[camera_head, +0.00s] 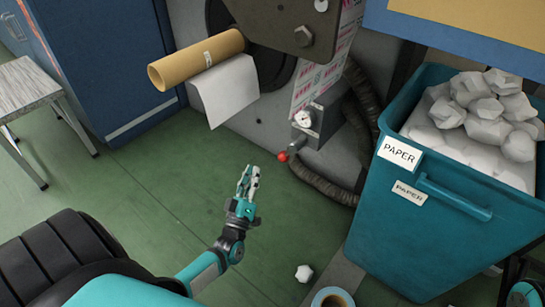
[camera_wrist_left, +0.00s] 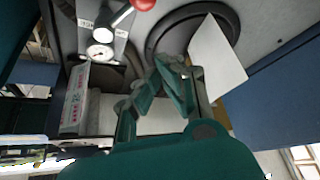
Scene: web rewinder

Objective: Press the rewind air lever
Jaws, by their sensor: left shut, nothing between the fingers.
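The rewind air lever (camera_head: 283,156) is a short lever with a red ball tip on a grey valve block below a round gauge (camera_head: 303,118), on the machine front. In the left wrist view, the lever's red tip (camera_wrist_left: 143,5) is at the top edge, partly cut off, with a pale shaft, and the gauge (camera_wrist_left: 100,52) is near it. My left gripper (camera_head: 250,170) is shut and empty, fingers pointing up in the head view, to the left of the red tip and apart from it. Its fingers also show in the left wrist view (camera_wrist_left: 170,65).
A brown cardboard core (camera_head: 195,60) with a hanging white sheet (camera_head: 225,90) juts out up left. A teal paper bin (camera_head: 415,240) stands at right, near a dark hose (camera_head: 325,185). A crumpled paper ball (camera_head: 303,273) lies below. The green floor at left is mostly clear.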

